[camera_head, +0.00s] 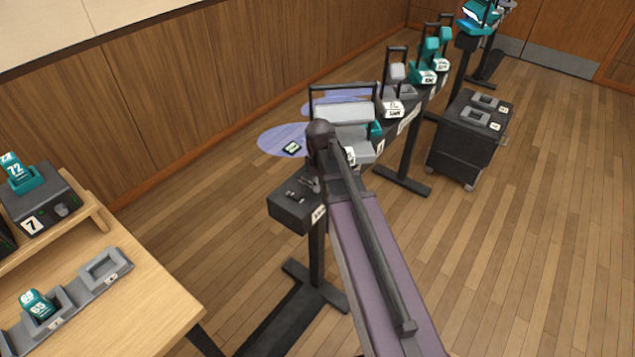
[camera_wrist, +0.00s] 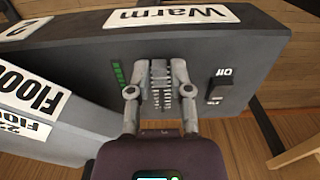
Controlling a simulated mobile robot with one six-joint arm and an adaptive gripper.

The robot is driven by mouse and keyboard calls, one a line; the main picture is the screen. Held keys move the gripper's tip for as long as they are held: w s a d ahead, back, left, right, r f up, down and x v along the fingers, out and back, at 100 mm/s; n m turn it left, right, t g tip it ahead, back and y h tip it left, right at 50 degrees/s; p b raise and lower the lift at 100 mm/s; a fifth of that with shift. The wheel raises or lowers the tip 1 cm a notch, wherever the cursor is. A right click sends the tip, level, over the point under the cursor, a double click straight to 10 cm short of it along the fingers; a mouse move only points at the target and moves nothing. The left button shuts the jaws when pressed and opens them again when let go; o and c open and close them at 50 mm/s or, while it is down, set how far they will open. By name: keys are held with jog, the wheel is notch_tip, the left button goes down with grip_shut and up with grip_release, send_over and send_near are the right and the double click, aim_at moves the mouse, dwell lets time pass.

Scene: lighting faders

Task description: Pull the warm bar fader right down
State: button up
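In the wrist view a dark grey box (camera_wrist: 60,48) carries a white label reading Warm (camera_wrist: 172,15). The warm bar fader (camera_wrist: 159,72) is a small grey ribbed cap on a slot with tick marks. The slot shows below the cap, toward my wrist. My gripper (camera_wrist: 161,70) has one finger on each side of the cap, its tips drawn in against it with no clear gap. In the head view the dark box (camera_head: 290,209) stands on a post, and my arm hides most of the gripper and the fader.
A green level strip (camera_wrist: 118,75) lies left of the slot and a black rocker switch (camera_wrist: 217,90) marked Off lies right. A sloped panel with Floor labels (camera_wrist: 32,92) adjoins. A row of stands, a dark cart (camera_head: 468,138) and a wooden table (camera_head: 150,305) surround open floor.

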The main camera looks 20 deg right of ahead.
jog(key=shift+o, duration=0.8)
jog(key=shift+w+a, duration=0.1)
jog(key=shift+w, duration=0.05)
